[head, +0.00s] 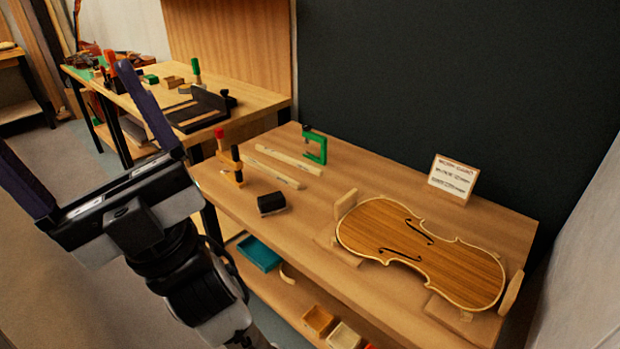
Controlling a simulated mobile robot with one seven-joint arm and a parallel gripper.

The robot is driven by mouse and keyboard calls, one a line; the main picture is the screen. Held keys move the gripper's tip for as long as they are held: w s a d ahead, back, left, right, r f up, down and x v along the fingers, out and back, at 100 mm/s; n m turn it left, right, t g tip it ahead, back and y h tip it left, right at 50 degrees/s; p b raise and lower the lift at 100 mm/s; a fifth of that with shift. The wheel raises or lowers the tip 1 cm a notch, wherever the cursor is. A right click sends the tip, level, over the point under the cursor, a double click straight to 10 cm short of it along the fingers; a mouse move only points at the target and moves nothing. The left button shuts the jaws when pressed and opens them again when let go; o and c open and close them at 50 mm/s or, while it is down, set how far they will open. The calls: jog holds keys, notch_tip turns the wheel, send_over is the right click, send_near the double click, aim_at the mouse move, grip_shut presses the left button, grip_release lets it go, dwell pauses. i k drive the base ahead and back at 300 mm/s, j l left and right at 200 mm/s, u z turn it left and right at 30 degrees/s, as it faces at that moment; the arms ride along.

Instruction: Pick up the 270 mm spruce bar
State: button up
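Two pale spruce-coloured bars lie side by side on the near bench, left of the violin body. The farther bar (289,160) looks plain. The nearer bar (270,171) has small dark marks near its right end.
A black-and-orange clamp (234,163) stands left of the bars, a green clamp (316,146) behind them and a black block (271,203) in front. A violin body (420,250) rests on supports at right, near a sign card (452,179). Another bench (262,100) stands behind left.

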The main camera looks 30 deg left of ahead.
aim_at(273, 153)
jog(key=i+u, duration=0.1)
jog(key=u, duration=0.25)
jog(key=i+l+u, duration=0.1)
jog(key=u, duration=0.2)
jog(key=i+u, duration=0.1)
jog(key=u, duration=0.25)
jog(key=i+j, duration=0.15)
jog(key=j, duration=0.15)
jog(key=i+j+z, duration=0.15)
jog(key=j, duration=0.15)
jog(key=i+j, duration=0.1)
jog(key=j, duration=0.2)
jog(key=i+j+z, duration=0.15)
jog(key=j, duration=0.15)
jog(key=i+l, duration=0.35)
